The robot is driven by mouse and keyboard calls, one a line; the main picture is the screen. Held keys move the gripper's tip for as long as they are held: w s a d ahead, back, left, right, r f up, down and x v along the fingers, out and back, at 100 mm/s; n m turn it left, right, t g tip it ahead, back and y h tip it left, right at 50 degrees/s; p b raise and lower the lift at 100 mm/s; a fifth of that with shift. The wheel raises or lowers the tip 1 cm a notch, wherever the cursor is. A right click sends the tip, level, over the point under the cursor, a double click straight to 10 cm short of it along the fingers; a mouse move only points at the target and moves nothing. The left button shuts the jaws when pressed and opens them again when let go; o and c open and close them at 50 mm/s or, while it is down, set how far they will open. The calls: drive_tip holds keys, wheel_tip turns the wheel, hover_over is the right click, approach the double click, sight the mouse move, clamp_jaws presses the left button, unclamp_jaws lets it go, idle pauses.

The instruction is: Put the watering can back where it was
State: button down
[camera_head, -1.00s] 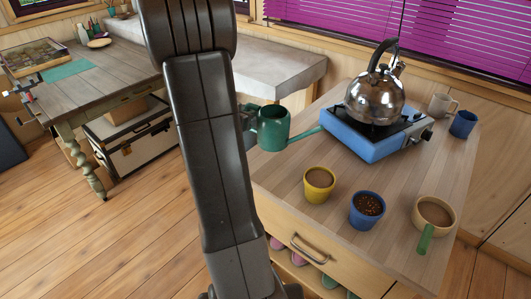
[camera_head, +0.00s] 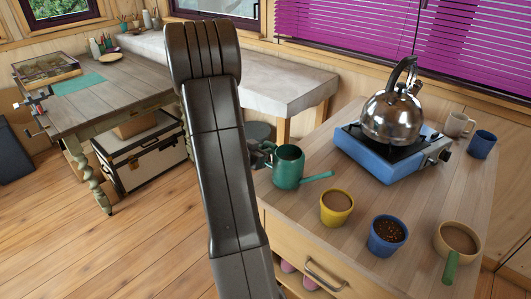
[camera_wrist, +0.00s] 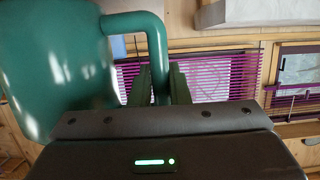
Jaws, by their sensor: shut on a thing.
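The green watering can (camera_head: 287,168) is at the left edge of the wooden counter (camera_head: 305,236), about upright, its spout pointing right. I cannot tell whether its base touches the counter. My gripper (camera_head: 262,154) is at the can's left side, partly hidden behind my arm in the head view. In the wrist view, the can's body (camera_wrist: 55,70) fills the left, and its handle (camera_wrist: 158,45) comes down between the two fingers of my gripper (camera_wrist: 160,85), which are shut on it.
A yellow pot (camera_head: 336,209) and a blue pot (camera_head: 387,238) stand right of the can, with a cream pot (camera_head: 458,241) farther right. A steel kettle (camera_head: 391,119) sits on a blue stove (camera_head: 370,157). A grey-topped bench (camera_head: 280,90) stands behind.

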drive_tip(key=shift+f, duration=0.35)
drive_tip(key=shift+f, duration=0.2)
drive_tip(key=c, duration=1.4)
unclamp_jaws()
drive_tip(key=shift+o, duration=0.2)
drive_tip(key=shift+r, duration=0.1)
drive_tip(key=shift+s+a+r, duration=0.1)
drive_tip(key=shift+a, duration=0.05)
drive_tip(key=b+v, duration=0.1)
drive_tip(key=v, duration=1)
drive_tip(key=shift+s+a+r, duration=0.2)
drive_tip(key=shift+s, duration=0.05)
